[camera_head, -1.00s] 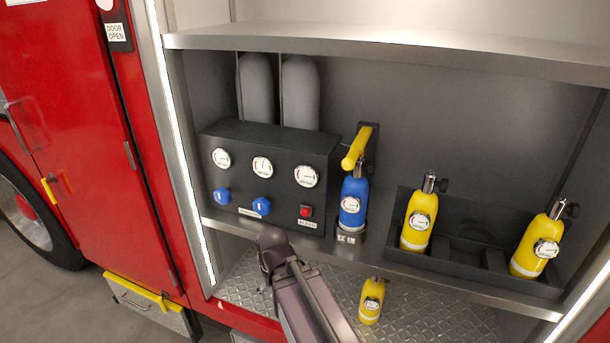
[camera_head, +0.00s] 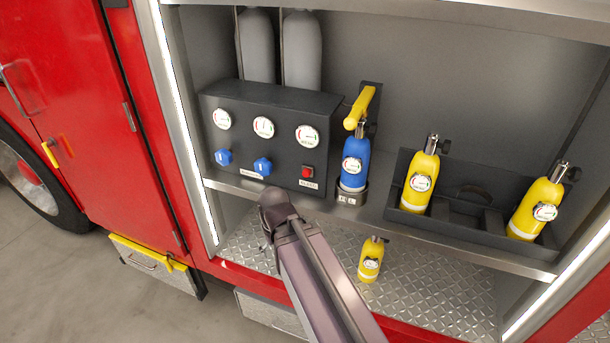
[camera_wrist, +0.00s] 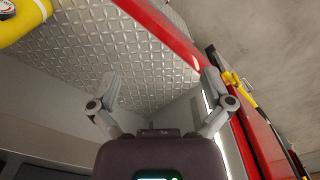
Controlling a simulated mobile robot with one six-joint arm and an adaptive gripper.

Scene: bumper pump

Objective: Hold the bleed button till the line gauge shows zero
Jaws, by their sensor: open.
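The red bleed button (camera_head: 307,172) sits at the lower right of the dark control panel (camera_head: 250,140), above a small label. Three round gauges are in a row above it; the right one (camera_head: 307,135) is over the button, and the others are the left gauge (camera_head: 222,119) and middle gauge (camera_head: 263,127). Their needles are too small to read surely. My arm reaches up from below in the head view, its end below the panel and apart from the button. My gripper (camera_wrist: 162,85) shows in the wrist view with fingers spread and empty, over the tread-plate floor.
Two blue knobs (camera_head: 263,166) are left of the button. A blue cylinder (camera_head: 354,162) under a yellow handle (camera_head: 359,107) stands right of the panel. Yellow cylinders stand in a dark tray (camera_head: 470,166); another yellow cylinder (camera_head: 371,260) is on the tread plate (camera_head: 440,290). A shelf edge (camera_head: 420,238) runs below.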

